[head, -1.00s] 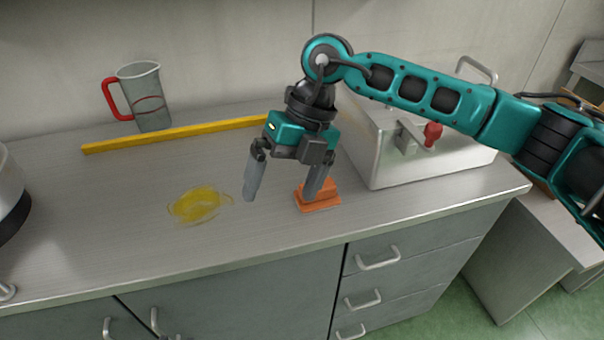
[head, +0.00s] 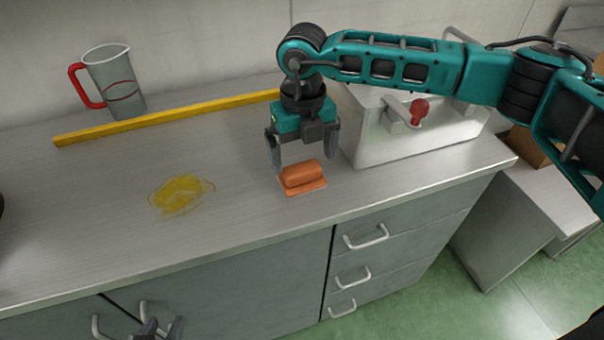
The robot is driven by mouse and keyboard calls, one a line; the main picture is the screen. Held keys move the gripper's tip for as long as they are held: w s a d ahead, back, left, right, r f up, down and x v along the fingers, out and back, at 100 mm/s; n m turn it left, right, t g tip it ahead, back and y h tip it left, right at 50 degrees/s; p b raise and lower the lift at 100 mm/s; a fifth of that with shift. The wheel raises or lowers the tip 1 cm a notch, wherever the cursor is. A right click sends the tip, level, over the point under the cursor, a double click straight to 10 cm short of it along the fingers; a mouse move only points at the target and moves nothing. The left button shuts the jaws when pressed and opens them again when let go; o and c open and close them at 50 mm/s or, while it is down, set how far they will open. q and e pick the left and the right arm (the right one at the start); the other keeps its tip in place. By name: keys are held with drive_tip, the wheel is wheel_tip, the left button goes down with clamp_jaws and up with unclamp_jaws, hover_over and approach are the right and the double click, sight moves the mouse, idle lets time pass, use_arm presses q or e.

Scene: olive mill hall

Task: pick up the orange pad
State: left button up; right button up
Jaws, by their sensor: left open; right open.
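The orange pad (head: 302,178) lies on the metal counter right of centre, a flat base with a raised block on top. My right gripper (head: 304,156) is open and points down just above and behind the pad, its fingers spread to either side of the block. I cannot tell whether the fingers touch it. My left gripper (head: 163,328) shows only as dark fingertips at the bottom edge, open and empty, in front of the cabinet doors.
A yellow oily smear (head: 180,194) is on the counter (head: 100,220) left of the pad. A yellow bar (head: 165,118) lies along the back, near a clear jug (head: 115,82) with a red handle. A metal box (head: 385,145) with a red-knobbed latch stands close right of the pad.

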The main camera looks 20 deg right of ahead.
sight(302, 167)
drive_tip(key=shift+a+f, duration=0.1)
drive_tip(key=shift+f, duration=1.9)
drive_tip(key=shift+c, duration=0.5)
drive_tip(key=c, duration=0.7)
drive_tip(key=shift+r, duration=0.15)
wheel_tip(302, 167, up, 20)
drive_tip(key=shift+f, duration=0.1)
